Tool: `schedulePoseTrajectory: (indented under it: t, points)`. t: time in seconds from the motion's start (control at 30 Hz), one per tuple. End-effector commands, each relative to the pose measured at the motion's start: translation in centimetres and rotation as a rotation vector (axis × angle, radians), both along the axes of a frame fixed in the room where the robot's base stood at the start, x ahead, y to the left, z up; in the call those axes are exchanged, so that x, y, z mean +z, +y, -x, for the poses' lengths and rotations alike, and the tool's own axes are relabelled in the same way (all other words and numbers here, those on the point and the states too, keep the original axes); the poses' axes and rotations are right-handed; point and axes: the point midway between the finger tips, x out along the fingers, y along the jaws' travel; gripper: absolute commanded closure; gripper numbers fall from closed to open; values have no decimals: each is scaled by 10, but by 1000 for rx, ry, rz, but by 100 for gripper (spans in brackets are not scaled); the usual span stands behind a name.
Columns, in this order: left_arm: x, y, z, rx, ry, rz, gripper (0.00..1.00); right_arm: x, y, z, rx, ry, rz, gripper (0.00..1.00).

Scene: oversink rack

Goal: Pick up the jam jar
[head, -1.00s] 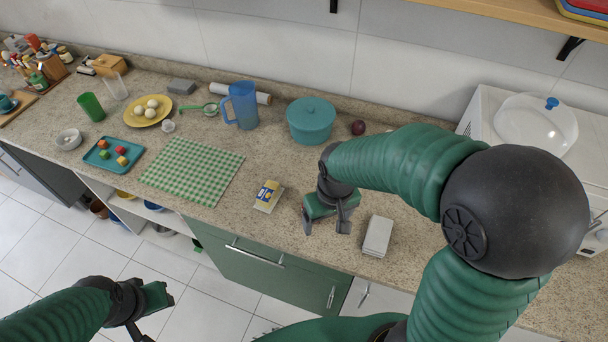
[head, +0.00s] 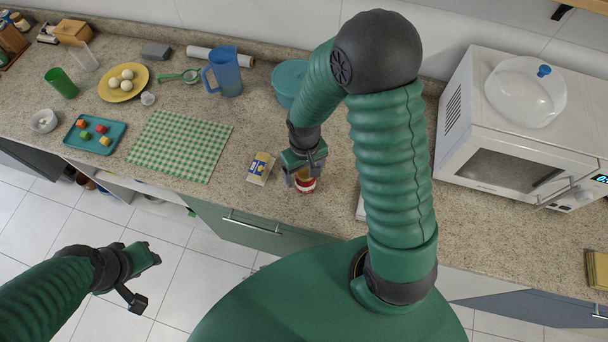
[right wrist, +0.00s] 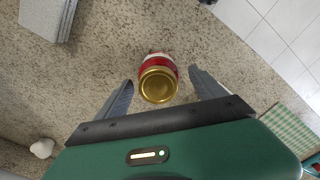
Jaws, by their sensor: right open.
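The jam jar (head: 305,184) stands upright on the counter, red and white with a gold lid; my right gripper partly hides it in the head view. In the right wrist view the jar (right wrist: 158,80) shows its gold lid between the two open fingers, touching neither as far as I can see. My right gripper (head: 304,178) is open and just above and around the jar. It also shows in the right wrist view (right wrist: 160,95). My left gripper (head: 145,278) hangs over the floor, empty, with its jaws spread.
A checkered cloth (head: 180,146), blue pitcher (head: 226,72) and teal pot (head: 288,80) are further off. A grey block (right wrist: 48,18) lies nearby. A microwave (head: 520,130) stands at the right.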

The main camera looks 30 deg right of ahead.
Motion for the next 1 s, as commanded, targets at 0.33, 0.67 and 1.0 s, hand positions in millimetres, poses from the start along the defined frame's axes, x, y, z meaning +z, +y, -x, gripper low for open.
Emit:
schedulePoseTrajectory:
  t: [0.33,0.67,1.0]
  points:
    - [3,0,0,0,0,0,64,-30,-1,-2,1,0,3,21]
    - [3,0,0,0,0,0,64,-29,-2,-1,0,0,2,56]
    - [3,0,0,0,0,0,64,-30,-2,-2,0,0,2,100]
